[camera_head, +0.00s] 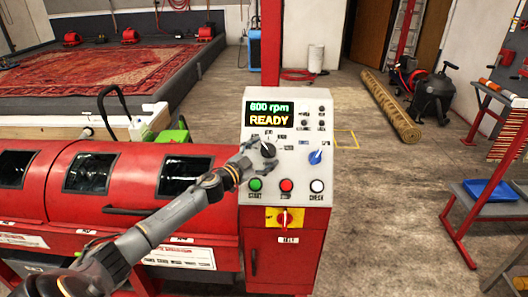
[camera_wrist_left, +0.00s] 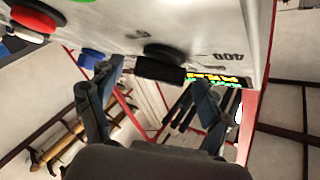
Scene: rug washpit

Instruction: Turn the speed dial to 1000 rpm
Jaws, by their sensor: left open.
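The black speed dial (camera_head: 268,150) is on the light grey control panel (camera_head: 328,170), below a display (camera_head: 269,114) reading "600 rpm READY". My left gripper (camera_head: 252,155) is at the dial's left side and partly covers the panel there. In the left wrist view the dial (camera_wrist_left: 160,66) sticks out between the two spread fingers of my left gripper (camera_wrist_left: 153,92). The fingers are open, with a gap to the dial on both sides. A "400" mark shows beside the dial; other scale marks are too small or hidden. My right gripper is not in view.
Below the dial are a green button (camera_head: 255,184), a red button (camera_head: 286,185) and a white button (camera_head: 317,186). A blue knob (camera_head: 315,157) sits to the right. A red and yellow switch (camera_head: 284,218) is lower down.

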